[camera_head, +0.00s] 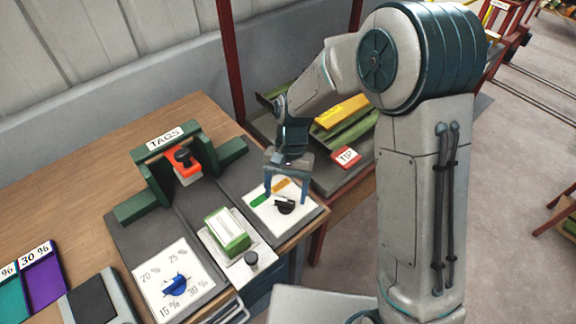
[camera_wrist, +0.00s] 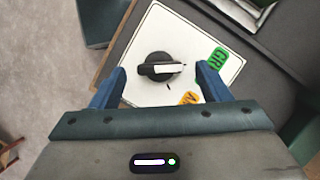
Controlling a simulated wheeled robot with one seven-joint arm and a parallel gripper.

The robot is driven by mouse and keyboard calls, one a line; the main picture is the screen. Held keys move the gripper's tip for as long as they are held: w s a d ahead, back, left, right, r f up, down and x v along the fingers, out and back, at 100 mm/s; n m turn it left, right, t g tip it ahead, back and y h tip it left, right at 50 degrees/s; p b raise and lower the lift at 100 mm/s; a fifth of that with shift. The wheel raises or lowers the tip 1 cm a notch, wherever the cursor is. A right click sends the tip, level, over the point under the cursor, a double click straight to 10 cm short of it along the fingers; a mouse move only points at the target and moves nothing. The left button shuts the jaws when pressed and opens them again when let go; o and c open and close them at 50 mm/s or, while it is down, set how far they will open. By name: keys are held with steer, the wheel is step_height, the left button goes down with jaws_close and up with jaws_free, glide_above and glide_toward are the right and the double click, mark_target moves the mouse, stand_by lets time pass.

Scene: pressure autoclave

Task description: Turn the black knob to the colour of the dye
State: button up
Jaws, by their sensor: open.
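The black knob (camera_head: 285,205) sits on a white plate (camera_head: 305,213) at the right end of the grey panel. In the wrist view the knob (camera_wrist: 158,68) has a white pointer stripe directed right, closer to the green label (camera_wrist: 216,59) than to the orange label (camera_wrist: 189,98). The label words are partly cut off or hidden. My gripper (camera_head: 287,197) is open above the plate. In the wrist view its blue fingers (camera_wrist: 161,77) stand on either side of the knob, with visible gaps. A green block with a pale top (camera_head: 228,230) sits on a white holder left of the plate.
A blue knob (camera_head: 177,285) on a percent dial is at the front left. A green TAGS stand (camera_head: 150,172) with a red-orange stamp (camera_head: 186,162) is behind. A small dark knob (camera_head: 251,259) is near the front edge. A shelf with yellow and green pieces lies behind my gripper.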

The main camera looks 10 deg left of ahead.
steer(key=b+v, duration=0.1)
steer(key=v, duration=1.1)
steer(key=shift+r, duration=0.2)
steer(key=s+d+r+t, duration=0.1)
steer(key=s+d+t, duration=0.1)
steer(key=s+d, duration=0.2)
steer(key=s+d+r+t, duration=0.2)
steer(key=s+d, duration=0.3)
steer(key=d, duration=0.6)
steer(key=s+d+r+n+t, duration=0.1)
steer(key=s+d+r+t, duration=0.1)
steer(key=d, duration=0.5)
steer(key=s+t, duration=0.1)
steer(key=s, duration=0.1)
steer(key=shift+s+t, duration=0.4)
